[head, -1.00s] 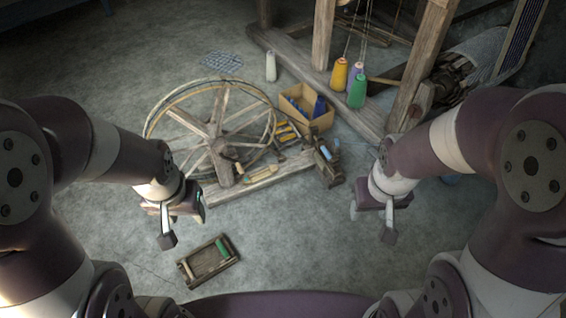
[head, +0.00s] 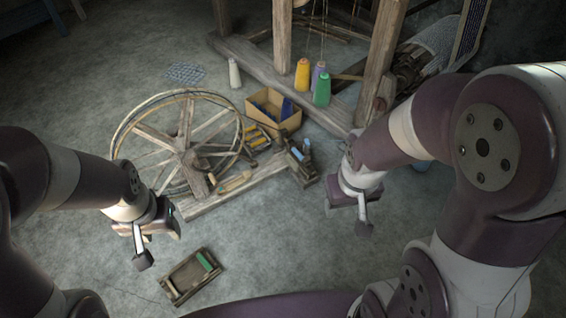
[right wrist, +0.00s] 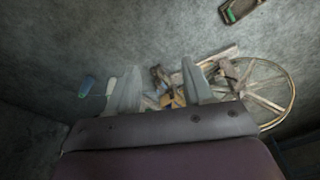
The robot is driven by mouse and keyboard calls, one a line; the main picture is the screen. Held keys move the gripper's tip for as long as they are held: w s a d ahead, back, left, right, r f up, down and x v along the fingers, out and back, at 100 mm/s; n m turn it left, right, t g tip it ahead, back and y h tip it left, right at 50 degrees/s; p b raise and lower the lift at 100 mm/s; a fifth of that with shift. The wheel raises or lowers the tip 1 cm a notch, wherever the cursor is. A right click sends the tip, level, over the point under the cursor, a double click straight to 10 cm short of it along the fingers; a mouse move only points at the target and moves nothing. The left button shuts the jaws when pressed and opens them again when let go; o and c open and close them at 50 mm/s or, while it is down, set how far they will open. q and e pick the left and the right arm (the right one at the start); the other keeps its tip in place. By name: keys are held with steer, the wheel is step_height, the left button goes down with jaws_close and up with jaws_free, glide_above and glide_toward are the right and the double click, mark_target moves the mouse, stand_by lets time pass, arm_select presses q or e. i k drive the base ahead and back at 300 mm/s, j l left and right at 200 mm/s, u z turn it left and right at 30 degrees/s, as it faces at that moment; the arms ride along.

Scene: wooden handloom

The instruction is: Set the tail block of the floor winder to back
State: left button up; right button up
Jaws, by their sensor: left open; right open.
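The floor winder has a large spoked wheel (head: 190,140) and a wooden base (head: 245,190) running right from it. The tail block (head: 301,165), a dark wooden piece with a blue bobbin at it, stands at the base's right end. Its exact setting cannot be told. My right gripper (head: 347,215) is open and empty, right of and nearer than the tail block, apart from it. My left gripper (head: 158,245) is open and empty, left of the base's near end. In the right wrist view, the winder wheel (right wrist: 268,95) lies beyond and right of my open fingers (right wrist: 158,88).
A small wooden tray (head: 190,277) with a green bobbin lies on the floor in front. A cardboard box (head: 272,112) stands behind the base. Yarn cones (head: 303,75) and loom posts (head: 283,40) stand behind. The floor between my grippers is mostly clear.

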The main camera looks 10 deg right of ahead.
mark_target(306, 162)
steer(key=i+l+u, duration=0.25)
steer(key=i+l, duration=0.8)
steer(key=i+j, duration=0.1)
steer(key=i, duration=0.2)
steer(key=i+j+u, duration=0.1)
steer(key=i, duration=0.25)
